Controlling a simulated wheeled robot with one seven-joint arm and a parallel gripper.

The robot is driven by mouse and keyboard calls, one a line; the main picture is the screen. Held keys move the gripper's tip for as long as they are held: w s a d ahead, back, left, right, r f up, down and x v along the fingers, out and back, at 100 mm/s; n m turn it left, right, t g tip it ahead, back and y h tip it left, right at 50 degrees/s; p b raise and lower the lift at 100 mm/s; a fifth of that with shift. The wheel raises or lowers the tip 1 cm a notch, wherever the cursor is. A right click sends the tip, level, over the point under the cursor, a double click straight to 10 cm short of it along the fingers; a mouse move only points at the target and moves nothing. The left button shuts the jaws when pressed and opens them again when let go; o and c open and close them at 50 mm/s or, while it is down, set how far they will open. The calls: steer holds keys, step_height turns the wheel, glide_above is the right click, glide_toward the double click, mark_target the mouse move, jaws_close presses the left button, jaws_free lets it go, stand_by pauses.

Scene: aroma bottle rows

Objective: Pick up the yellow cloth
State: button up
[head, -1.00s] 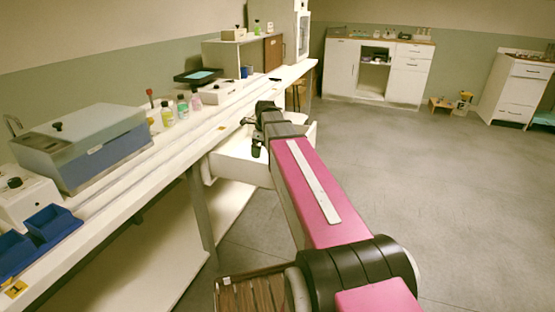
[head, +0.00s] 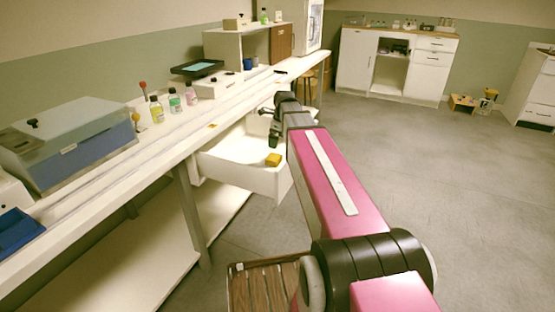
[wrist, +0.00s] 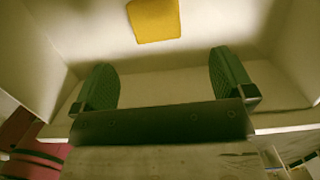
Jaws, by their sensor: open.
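The yellow cloth (head: 273,159) is a small folded yellow square on the floor of an open white drawer (head: 240,173) below the bench. In the wrist view the yellow cloth (wrist: 154,20) lies at the top middle, beyond my fingertips. My gripper (head: 270,125) is over the drawer, above the cloth and apart from it. In the wrist view my gripper (wrist: 162,82) has its two green finger pads wide apart with nothing between them.
The white bench (head: 190,142) runs above the drawer, with several small bottles (head: 174,99) and a grey-lidded blue box (head: 70,140) on it. The drawer walls stand around the cloth. A slatted wooden crate (head: 265,288) is at the lower middle. Open floor lies to the right.

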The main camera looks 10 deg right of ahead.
glide_above(274, 157)
steer(key=d, duration=0.1)
step_height(274, 157, down, 5)
steer(key=shift+s+r, duration=0.1)
steer(key=shift+a+f, duration=0.2)
steer(key=shift+f, duration=0.7)
steer(key=shift+a+f, duration=0.15)
steer(key=shift+f, duration=0.7)
steer(key=shift+a+f, duration=0.2)
steer(key=shift+f, duration=0.7)
steer(key=c, duration=0.9)
